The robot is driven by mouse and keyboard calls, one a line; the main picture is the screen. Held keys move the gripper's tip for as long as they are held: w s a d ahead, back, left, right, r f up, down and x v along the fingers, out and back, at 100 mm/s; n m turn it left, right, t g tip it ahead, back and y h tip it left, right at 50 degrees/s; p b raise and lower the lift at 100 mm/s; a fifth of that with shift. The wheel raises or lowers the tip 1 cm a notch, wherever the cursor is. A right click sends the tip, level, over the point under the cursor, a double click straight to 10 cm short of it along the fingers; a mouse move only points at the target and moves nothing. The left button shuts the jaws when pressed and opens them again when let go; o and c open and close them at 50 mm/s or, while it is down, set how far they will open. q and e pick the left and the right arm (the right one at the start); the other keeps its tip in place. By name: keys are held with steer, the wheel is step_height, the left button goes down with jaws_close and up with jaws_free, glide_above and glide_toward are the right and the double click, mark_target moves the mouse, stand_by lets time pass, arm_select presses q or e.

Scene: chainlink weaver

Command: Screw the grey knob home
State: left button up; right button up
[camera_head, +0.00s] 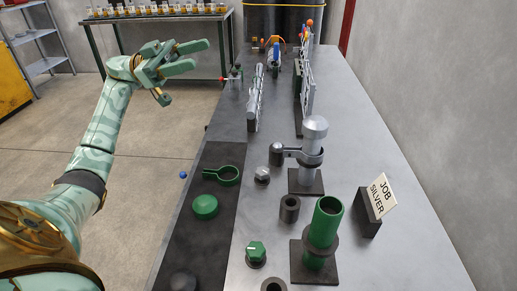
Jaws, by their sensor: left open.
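The grey knob (262,175) is a small silver-grey knob on the grey bench, left of the silver post (313,135). A grey clamp ring (307,157) is around that post, and its dark-ended arm reaches left, above and behind the knob. How far the knob is screwed in cannot be told. My left gripper (201,55) is open and empty, raised over the floor left of the bench, well away from the knob. My right gripper is not in view.
A green tube (325,222) and green knob (256,250) stand nearer. A green ring (222,174) and green cap (205,206) lie on the dark mat (218,155). A "JOB SILVER" sign (382,196) stands right. Racks (255,97) stand farther back.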

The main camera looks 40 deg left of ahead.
arm_select(q)
step_height(320, 180, down, 9)
steer(key=w+d+n+y, duration=0.2)
steer(key=d+n+y, duration=0.15)
steer(key=y, duration=0.25)
steer(key=n+g+y, duration=0.1)
steer(key=n+y, duration=0.3)
steer(key=y, duration=0.3)
glide_toward(261, 169)
steer(key=shift+m, duration=0.25)
steer(key=b+x, duration=0.4)
steer(key=x, duration=0.4)
steer(key=shift+f, duration=0.1)
steer(key=shift+w+d+f, duration=0.2)
steer(key=shift+d+f, duration=0.05)
steer(key=shift+d, duration=0.05)
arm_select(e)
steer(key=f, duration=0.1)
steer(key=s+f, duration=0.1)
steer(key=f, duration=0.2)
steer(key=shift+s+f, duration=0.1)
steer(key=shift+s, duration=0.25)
arm_select(q)
steer(key=c, duration=1)
